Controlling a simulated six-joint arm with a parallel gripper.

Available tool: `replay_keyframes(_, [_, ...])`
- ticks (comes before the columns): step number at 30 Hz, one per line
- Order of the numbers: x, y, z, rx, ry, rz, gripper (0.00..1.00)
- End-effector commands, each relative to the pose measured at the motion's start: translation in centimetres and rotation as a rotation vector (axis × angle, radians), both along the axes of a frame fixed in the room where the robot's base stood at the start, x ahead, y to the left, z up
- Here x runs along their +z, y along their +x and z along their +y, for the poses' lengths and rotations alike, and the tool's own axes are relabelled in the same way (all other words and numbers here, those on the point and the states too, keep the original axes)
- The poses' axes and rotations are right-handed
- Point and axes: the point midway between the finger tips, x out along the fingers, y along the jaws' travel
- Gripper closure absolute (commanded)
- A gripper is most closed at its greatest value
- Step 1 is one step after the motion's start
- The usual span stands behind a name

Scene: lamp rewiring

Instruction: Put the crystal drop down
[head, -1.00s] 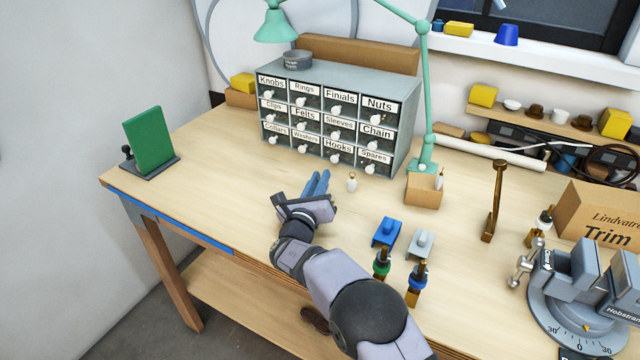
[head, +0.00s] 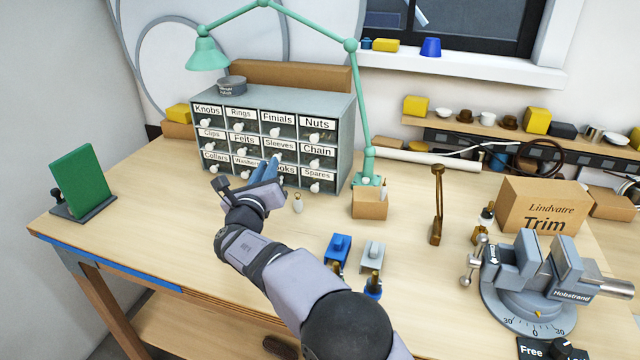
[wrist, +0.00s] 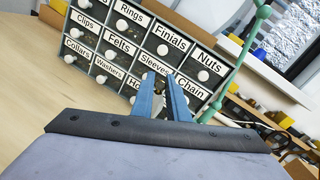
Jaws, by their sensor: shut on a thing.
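My gripper (head: 272,165) is in front of the lower drawers of the small-parts cabinet, its blue fingers pointing toward it. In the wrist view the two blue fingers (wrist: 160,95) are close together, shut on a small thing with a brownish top. That is probably a crystal drop (wrist: 159,86); most of it is hidden by the fingers. Another pale piece (head: 383,186) shows at the small cardboard box.
The drawer cabinet (head: 345,140) stands behind the gripper. The cardboard box (head: 369,206) and green lamp arm (head: 358,110) are to the right. Blue (head: 339,250) and grey (head: 372,256) blocks sit nearer. A vise (head: 530,280) is at right.

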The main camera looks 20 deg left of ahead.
Motion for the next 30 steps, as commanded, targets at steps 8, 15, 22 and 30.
replay_keyframes(8, [2.6,5.5,-7.0,-0.138,0.088,0.009,1.0])
replay_keyframes(15, [4.8,10.1,-14.5,-0.271,0.178,0.01,1.0])
replay_keyframes(22, [5.9,12.2,-19.0,-0.346,0.232,0.006,1.0])
replay_keyframes(30, [5.9,12.7,-20.0,-0.363,0.244,0.006,1.0])
